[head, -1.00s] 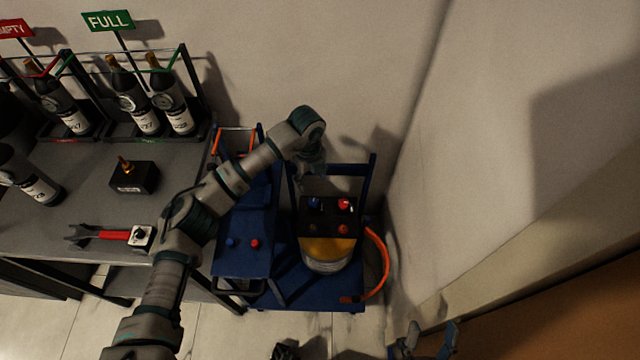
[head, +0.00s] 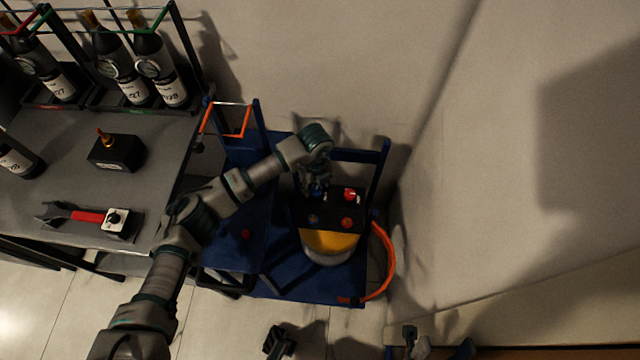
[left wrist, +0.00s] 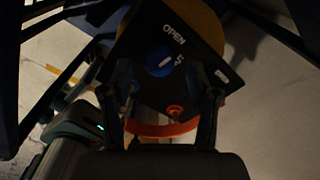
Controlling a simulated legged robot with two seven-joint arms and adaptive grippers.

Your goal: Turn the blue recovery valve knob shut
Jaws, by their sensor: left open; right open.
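The blue valve knob (head: 316,189) sits at the upper left of the black panel on top of the yellow-and-white tank. In the left wrist view the blue knob (left wrist: 159,62) shows a white bar and the word OPEN beside it; a second label is partly hidden. My left gripper (head: 318,180) is just above the knob and partly covers it in the head view. Its open fingers (left wrist: 166,103) show in the left wrist view, with the knob ahead between them; contact is not visible. My right gripper (head: 438,343) is open at the bottom edge, away from the tank.
A red knob (head: 350,194) sits beside the blue one, with smaller fittings below. An orange hose (head: 387,262) curves right of the tank (head: 328,248). A blue cart frame (head: 384,165) surrounds it. The grey bench (head: 70,175) with bottles is left; a wall is right.

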